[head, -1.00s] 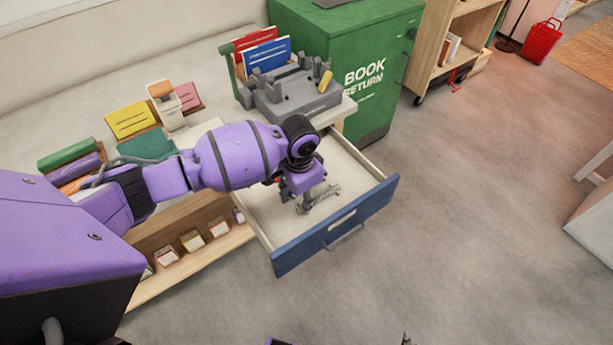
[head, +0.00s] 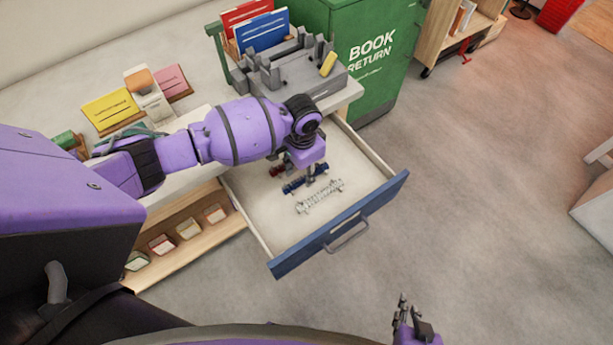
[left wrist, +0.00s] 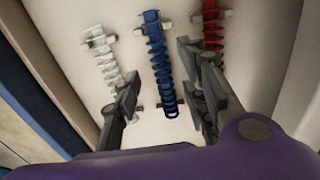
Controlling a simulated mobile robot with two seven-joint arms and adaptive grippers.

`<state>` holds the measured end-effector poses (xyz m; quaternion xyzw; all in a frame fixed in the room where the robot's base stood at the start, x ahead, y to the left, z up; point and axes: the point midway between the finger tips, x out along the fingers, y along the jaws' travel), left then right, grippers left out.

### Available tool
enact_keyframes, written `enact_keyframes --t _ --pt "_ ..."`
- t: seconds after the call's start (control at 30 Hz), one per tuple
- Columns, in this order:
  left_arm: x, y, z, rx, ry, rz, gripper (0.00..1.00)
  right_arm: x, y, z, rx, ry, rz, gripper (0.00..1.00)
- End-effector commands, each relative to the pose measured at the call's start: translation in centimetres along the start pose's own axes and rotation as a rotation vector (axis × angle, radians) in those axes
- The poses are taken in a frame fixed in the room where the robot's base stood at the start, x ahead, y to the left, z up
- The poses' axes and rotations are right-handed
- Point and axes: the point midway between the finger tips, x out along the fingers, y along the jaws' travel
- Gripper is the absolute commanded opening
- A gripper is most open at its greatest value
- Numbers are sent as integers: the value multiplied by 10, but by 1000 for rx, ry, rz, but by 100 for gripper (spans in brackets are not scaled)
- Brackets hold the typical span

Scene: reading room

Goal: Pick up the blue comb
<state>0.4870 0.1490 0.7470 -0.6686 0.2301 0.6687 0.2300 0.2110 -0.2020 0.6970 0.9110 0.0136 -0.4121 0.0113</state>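The blue comb (head: 294,187) lies in the open drawer, between a white comb (head: 320,197) and a red comb (head: 277,171). My left gripper (head: 309,178) is over the blue comb and hides part of it in the head view. In the left wrist view, the blue comb (left wrist: 158,58) runs between the two spread fingers of my left gripper (left wrist: 162,75). The white comb (left wrist: 103,50) is left of the fingers and the red comb (left wrist: 212,28) is by the right finger. My right gripper (head: 408,308) is low in the head view, outside the drawer, its opening unclear.
The drawer (head: 345,228) has a blue front and pale walls close around the combs. A grey machine (head: 290,75) and book racks stand on the counter above. A green book return box (head: 372,60) stands behind.

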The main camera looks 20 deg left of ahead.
Motion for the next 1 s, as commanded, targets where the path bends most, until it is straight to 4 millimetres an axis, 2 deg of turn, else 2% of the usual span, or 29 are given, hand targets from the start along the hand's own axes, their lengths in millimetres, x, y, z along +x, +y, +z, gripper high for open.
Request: enact_keyframes --t 0.1,0.2,0.43,0.7,1.0 --pt "19 0 1 -1 -3 1 39 2 0 -1 -2 3 -1 17" --pt "26 0 1 0 -1 0 39 4 -1 -6 -2 13 -2 17" --pt "26 0 0 0 0 -1 39 8 -4 -16 3 30 -5 17" --pt "26 0 0 0 0 0 5 7 -6 -16 12 30 -5 17" --pt "26 0 0 0 0 0 3 4 -5 -9 14 18 -2 17"
